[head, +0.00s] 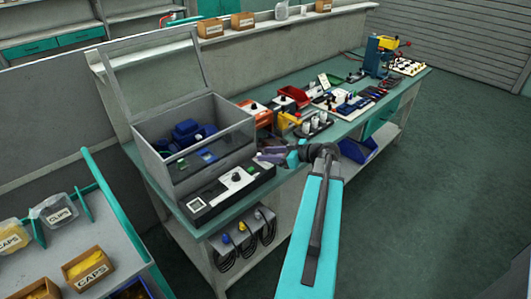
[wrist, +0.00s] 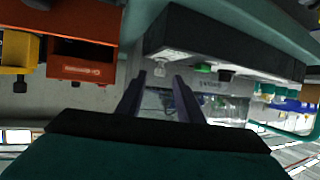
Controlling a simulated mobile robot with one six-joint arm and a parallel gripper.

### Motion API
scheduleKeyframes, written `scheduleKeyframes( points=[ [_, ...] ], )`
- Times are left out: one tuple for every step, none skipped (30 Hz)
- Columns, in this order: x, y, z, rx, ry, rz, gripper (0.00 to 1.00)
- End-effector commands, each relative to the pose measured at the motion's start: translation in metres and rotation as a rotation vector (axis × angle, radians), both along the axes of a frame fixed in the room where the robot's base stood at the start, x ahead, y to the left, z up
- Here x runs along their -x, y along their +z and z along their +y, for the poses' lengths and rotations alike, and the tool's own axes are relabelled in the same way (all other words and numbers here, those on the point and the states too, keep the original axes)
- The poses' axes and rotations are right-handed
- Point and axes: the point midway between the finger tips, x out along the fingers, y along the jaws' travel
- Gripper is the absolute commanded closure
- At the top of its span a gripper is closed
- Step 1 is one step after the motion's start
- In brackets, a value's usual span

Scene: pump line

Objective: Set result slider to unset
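The result slider cannot be told for certain. A control panel (head: 215,200) with a black and white face runs along the front of the grey test box (head: 165,165). In the head view my gripper (head: 273,155) is just right of the panel.
The box's clear lid (head: 155,70) stands raised, with blue parts (head: 190,132) inside. Cables (head: 245,240) hang below the bench. The floor at right is clear.

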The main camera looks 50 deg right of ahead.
Motion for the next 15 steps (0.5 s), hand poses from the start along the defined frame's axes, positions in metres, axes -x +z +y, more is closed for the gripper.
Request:
scheduleKeyframes(
  points=[
    [-0.0050, -0.0007, 0.0009, 0.000, 0.001, 0.000, 0.66],
    [-0.0068, -0.0016, 0.0012, 0.000, 0.000, 0.000, 0.66],
    [-0.0090, -0.0027, 0.0015, 0.000, -0.001, 0.000, 0.66],
    [-0.0104, -0.0034, 0.0019, 0.000, -0.001, 0.000, 0.66],
    [-0.0114, -0.0039, 0.0022, 0.001, -0.001, 0.000, 0.66],
    [-0.0125, -0.0047, 0.0026, 0.001, -0.001, 0.000, 0.66],
    [-0.0131, -0.0051, 0.0029, 0.001, -0.001, 0.000, 0.66],
    [-0.0134, -0.0055, 0.0030, 0.001, -0.001, 0.000, 0.66],
    [-0.0137, -0.0057, 0.0031, 0.001, -0.001, 0.000, 0.66],
    [-0.0138, -0.0059, 0.0031, 0.001, -0.001, 0.000, 0.66],
    [-0.0138, -0.0059, 0.0031, 0.001, -0.001, 0.000, 0.66],
    [-0.0137, -0.0059, 0.0031, 0.001, -0.001, 0.000, 0.66],
    [-0.0135, -0.0060, 0.0031, 0.001, -0.001, 0.000, 0.66],
    [-0.0135, -0.0059, 0.0030, 0.001, -0.001, 0.000, 0.66],
    [-0.0135, -0.0059, 0.0030, 0.002, -0.001, 0.000, 0.66]
  ],
)
